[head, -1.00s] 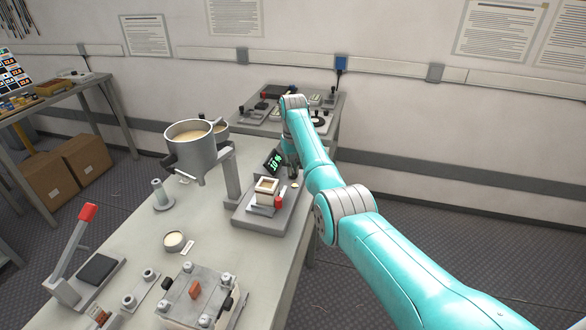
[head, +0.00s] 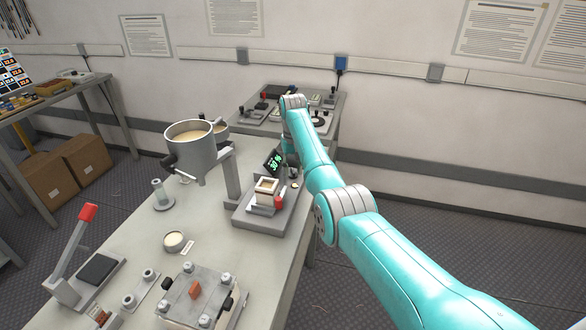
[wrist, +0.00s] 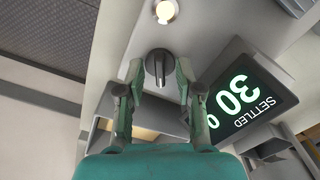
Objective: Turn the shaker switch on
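The shaker (head: 258,218) is a grey base on the bench, with a small square box (head: 266,187) on it. Its tilted display (head: 272,161) shows a green 30. The wrist view shows the display (wrist: 245,95) reading 30 and "SETTLED". A dark round knob with a raised grip bar (wrist: 158,66), apparently the switch, sits on the pale panel below a lit warm-white lamp (wrist: 165,11). My gripper (wrist: 160,73) has one finger either side of the knob, with small gaps visible. In the head view my arm mostly hides the gripper and knob.
A large grey pot (head: 190,150) stands on a bracket left of the shaker. A clamp plate (head: 195,298), a small bowl (head: 174,242) and a red-handled lever press (head: 85,240) stand nearer. A further bench (head: 300,112) with devices lies behind.

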